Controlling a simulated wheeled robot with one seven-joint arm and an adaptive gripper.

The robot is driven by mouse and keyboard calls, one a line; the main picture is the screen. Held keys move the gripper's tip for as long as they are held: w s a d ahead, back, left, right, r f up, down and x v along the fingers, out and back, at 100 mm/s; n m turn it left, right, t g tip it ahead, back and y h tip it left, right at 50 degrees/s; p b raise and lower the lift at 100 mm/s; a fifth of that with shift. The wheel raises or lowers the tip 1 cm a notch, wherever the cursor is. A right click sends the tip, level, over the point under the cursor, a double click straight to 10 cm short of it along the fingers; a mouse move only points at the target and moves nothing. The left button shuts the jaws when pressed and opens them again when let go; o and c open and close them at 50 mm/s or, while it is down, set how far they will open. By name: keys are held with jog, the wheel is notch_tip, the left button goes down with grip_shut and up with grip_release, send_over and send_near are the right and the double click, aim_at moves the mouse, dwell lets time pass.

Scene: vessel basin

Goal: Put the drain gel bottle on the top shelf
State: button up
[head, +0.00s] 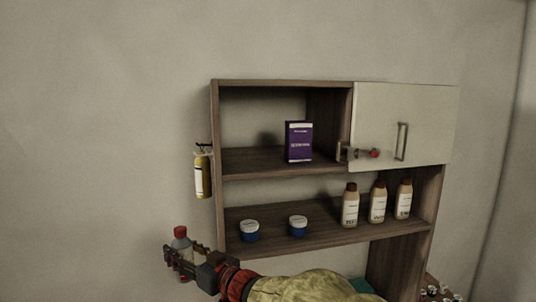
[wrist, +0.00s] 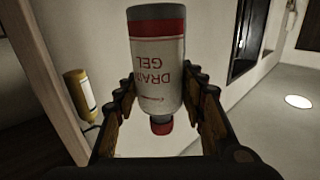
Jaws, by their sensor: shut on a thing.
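The drain gel bottle (wrist: 157,62) is white and grey with a red band and a red cap. In the wrist view it appears upside down between the fingers, its label reading DRAIN GEL. My gripper (wrist: 160,105) is shut on it. In the head view the bottle (head: 181,243) stands upright in my gripper (head: 183,262), left of the shelf unit and below the lower shelf's level. The top shelf (head: 255,161) is an open compartment holding a purple box (head: 299,142). Its left part is bare.
A cabinet door (head: 400,124) closes the upper right. Two blue jars (head: 249,231) and three brown-capped bottles (head: 377,203) stand on the lower shelf. A yellow bottle (head: 202,175) hangs on the unit's left side, and shows in the wrist view (wrist: 80,92).

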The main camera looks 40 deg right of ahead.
jog(key=s+d+r+m+h+p, duration=0.25)
jog(key=s+d+r+p, duration=0.2)
jog(key=r, duration=0.75)
jog(key=s+d+r+m+h+p, duration=0.1)
jog(key=s+d+r+h+p, duration=0.35)
jog(key=r, duration=0.75)
jog(key=s+d+r+m+h+p, duration=0.15)
jog(key=s+r+p, duration=0.45)
jog(key=r, duration=0.6)
jog(key=s+d+f+m+g+h, duration=0.1)
jog(key=s+d+m+g+h, duration=0.1)
jog(key=d, duration=0.1)
jog(key=s+d+r+b+x, duration=0.1)
jog(key=d+b+x, duration=0.15)
jog(key=x, duration=1.65)
jog(key=shift+h, duration=0.35)
jog(key=shift+w+d+f+b, duration=0.15)
jog(key=shift+f+b, duration=0.2)
jog(key=shift+f, duration=0.95)
jog(key=shift+w+a+f+b, duration=0.15)
jog(key=shift+f+b, duration=0.25)
jog(key=shift+f, duration=0.95)
jog(key=shift+w+d+f+b, duration=0.1)
jog(key=shift+w+f+b, duration=0.2)
jog(key=shift+f, duration=1)
jog(key=shift+s, duration=0.15)
jog(key=shift+f, duration=0.15)
jog(key=o, duration=1.2)
